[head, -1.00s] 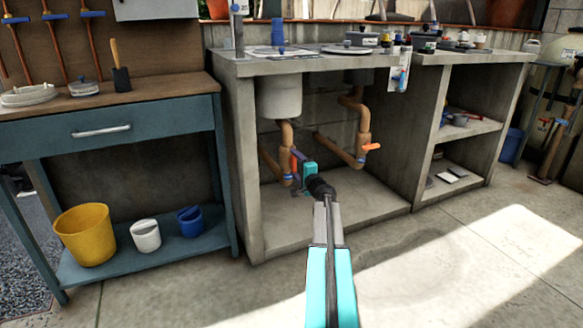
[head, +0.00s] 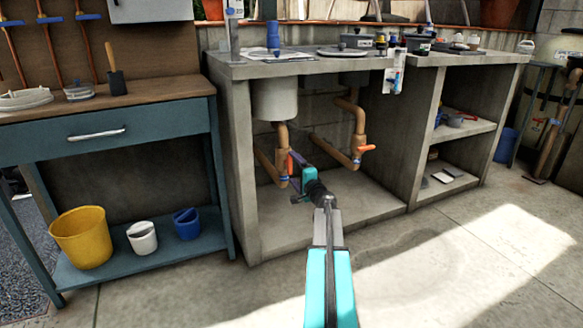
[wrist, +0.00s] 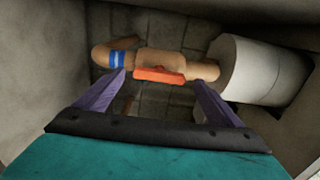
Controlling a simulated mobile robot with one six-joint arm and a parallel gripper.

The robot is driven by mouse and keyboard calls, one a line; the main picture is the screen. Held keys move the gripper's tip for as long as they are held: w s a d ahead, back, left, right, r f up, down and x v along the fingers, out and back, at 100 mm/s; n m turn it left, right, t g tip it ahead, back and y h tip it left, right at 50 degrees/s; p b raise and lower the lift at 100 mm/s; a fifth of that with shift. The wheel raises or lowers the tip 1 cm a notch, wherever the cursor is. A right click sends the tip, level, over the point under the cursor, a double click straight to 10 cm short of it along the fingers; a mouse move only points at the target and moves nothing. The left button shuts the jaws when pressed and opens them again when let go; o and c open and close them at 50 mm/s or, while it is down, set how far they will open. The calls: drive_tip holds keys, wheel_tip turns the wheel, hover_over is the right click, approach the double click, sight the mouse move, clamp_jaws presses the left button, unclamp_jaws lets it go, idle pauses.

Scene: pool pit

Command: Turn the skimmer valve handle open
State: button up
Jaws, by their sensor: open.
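A tan pipe valve with a blue band (head: 283,181) and an orange handle (head: 290,165) hangs below the white-grey pot (head: 277,100) under the counter. In the wrist view the orange handle (wrist: 158,75) lies along the pipe, beside the blue band (wrist: 119,60). My gripper (head: 296,176) is at this left valve. Its two purple fingers are spread apart, one on each side of the handle, in the wrist view (wrist: 158,84). I cannot tell whether they touch it. A second orange handle (head: 366,149) sits on the right pipe, sticking out across it.
The concrete counter (head: 240,150) has side walls around the open bay. Its right shelves (head: 470,131) hold small items. A blue bench (head: 150,135) stands at left with a yellow bucket (head: 80,237) on its lower shelf. The floor in front is clear.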

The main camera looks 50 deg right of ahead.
drive_tip(key=p+v, duration=0.3)
drive_tip(key=v, duration=0.7)
drive_tip(key=shift+s+a, duration=0.25)
idle(0.4)
